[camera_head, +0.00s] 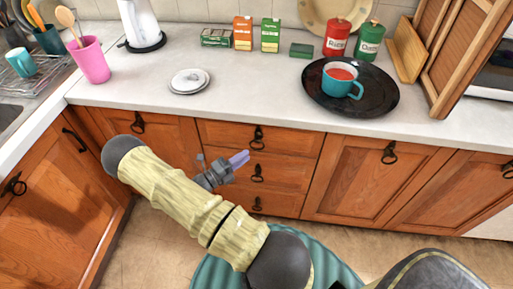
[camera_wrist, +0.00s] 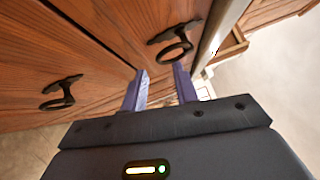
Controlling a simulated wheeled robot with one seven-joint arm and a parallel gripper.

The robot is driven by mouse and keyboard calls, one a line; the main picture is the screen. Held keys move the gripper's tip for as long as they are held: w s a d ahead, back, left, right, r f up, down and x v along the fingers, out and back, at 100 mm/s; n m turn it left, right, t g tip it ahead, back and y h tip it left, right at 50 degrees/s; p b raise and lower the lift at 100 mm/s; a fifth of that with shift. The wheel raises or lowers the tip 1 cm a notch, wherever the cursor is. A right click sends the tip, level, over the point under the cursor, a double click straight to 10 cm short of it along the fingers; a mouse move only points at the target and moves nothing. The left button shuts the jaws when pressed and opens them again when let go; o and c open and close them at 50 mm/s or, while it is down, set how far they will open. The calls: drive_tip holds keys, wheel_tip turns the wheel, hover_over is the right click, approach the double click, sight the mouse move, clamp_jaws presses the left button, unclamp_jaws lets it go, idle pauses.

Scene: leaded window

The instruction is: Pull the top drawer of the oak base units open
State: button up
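The oak base units run under the worktop, with a stack of three drawers in the middle. The top drawer (camera_head: 292,141) is flush with the fronts beside it, and its dark ring handle (camera_head: 257,139) hangs at its middle. My gripper (camera_head: 243,158) is just below and left of that handle in the head view, in front of the drawer stack. In the wrist view my gripper (camera_wrist: 161,72) has its two lavender fingers apart, with nothing held between them. A dark ring handle (camera_wrist: 174,42) shows beyond the fingertips, and another handle (camera_wrist: 59,93) is at left; I cannot tell which fronts they belong to.
Lower drawers (camera_head: 283,173) and cupboard doors (camera_head: 365,185) with ring handles flank the spot. On the worktop (camera_head: 235,105) stand a black plate (camera_head: 325,98) with a teal mug (camera_head: 341,84), canisters, boxes and a pink utensil pot (camera_head: 91,62). A round teal ribbed thing (camera_head: 330,243) is below.

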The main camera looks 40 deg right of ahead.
sight(257, 149)
drive_tip(key=d, duration=0.6)
drive_tip(key=shift+s+d+r, duration=0.1)
drive_tip(key=shift+s+r, duration=0.2)
drive_tip(key=shift+r, duration=0.1)
clamp_jaws()
